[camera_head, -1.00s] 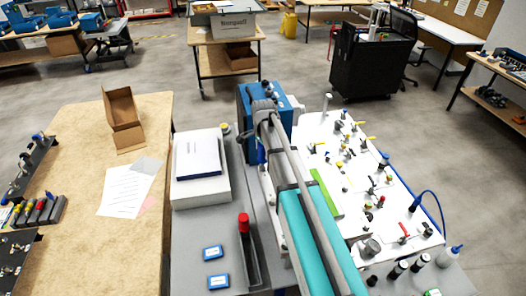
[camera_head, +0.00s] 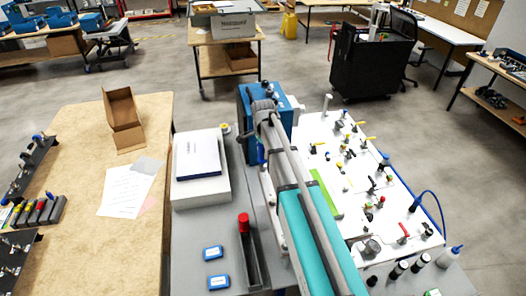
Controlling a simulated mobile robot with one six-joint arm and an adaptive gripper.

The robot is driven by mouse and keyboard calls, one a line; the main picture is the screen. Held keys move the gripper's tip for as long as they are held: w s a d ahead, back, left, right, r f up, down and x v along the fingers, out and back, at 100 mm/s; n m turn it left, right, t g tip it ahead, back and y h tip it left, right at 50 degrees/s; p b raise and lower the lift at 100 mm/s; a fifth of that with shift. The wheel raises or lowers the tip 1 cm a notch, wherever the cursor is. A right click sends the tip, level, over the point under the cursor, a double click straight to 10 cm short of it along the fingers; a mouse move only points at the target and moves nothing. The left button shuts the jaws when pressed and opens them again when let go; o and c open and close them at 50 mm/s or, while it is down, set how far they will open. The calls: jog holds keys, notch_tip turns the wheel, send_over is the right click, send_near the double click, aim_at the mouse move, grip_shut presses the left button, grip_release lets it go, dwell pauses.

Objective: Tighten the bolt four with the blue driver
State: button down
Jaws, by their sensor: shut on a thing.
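My arm reaches forward from the lower right, and its far end comes down beside the blue-and-grey analyser housing (camera_head: 246,112). My gripper (camera_head: 261,143) is small and mostly hidden by the arm links. It is shut on a narrow blue thing, which looks like the blue driver (camera_head: 261,156), held beside the housing. The driver's tip is hidden. Bolt four cannot be made out at this size, so I cannot tell whether the driver touches it.
A red-topped tool (camera_head: 244,221) stands in a dark holder. Two small blue boxes (camera_head: 213,252) lie to its left. A white box (camera_head: 201,185) sits behind them. A white panel (camera_head: 333,205) with several valves and fittings lies right of my arm. A wooden table (camera_head: 85,225) is at left.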

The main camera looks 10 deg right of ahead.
jog(key=shift+r, duration=0.2)
jog(key=shift+r+p, duration=2.8)
jog(key=shift+p, duration=0.2)
jog(key=shift+s, duration=0.1)
dwell(0.4)
